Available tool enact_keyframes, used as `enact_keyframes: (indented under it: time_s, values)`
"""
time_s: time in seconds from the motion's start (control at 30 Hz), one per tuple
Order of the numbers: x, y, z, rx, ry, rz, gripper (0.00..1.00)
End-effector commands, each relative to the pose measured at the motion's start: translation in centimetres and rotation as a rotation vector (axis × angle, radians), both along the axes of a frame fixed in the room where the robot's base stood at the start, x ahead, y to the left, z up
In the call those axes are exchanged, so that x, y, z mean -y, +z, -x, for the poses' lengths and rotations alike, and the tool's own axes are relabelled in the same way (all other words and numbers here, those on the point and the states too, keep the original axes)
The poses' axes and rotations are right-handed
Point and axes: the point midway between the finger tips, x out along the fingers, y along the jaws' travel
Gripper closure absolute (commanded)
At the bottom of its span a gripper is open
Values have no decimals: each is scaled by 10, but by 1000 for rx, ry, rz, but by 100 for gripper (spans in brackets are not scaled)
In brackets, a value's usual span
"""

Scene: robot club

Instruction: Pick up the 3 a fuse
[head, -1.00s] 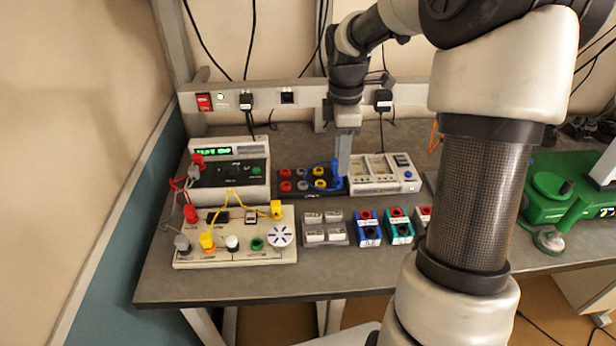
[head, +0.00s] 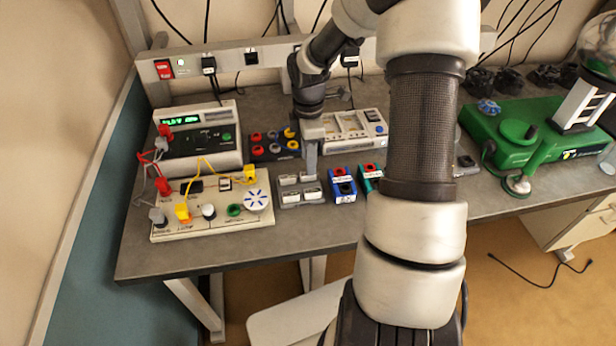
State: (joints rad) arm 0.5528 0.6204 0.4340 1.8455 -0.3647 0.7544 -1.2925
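Several small white blocks with dark markings, which look like fuses, sit in a grey tray (head: 290,205) on the bench in the head view. One is a front-left white block (head: 289,197). The markings are too small to read, so I cannot tell which is the 3 A fuse. My gripper (head: 311,176) points down at the right back part of this tray, over or just behind the right-hand white blocks. Its fingers look like one grey bar from here, so their opening and any contact with a block cannot be made out.
A blue block (head: 343,188) and a teal block (head: 369,178) stand right of the tray. A white circuit board with leads (head: 205,220) lies left. A terminal block (head: 262,152) and a white device (head: 345,132) stand behind. The front strip of bench is bare.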

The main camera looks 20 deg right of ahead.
Motion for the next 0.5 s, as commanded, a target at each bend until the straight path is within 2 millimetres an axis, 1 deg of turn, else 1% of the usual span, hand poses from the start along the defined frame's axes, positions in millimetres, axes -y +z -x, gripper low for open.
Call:
enact_keyframes:
  time_s: [0.03,0.2,0.3,0.5]
  values:
    - [-2,-9,3,-5,1,-2,62]
    - [-4,-33,4,-3,0,-2,62]
    - [-4,-40,4,-2,0,-1,62]
    - [-4,-41,4,0,0,0,62]
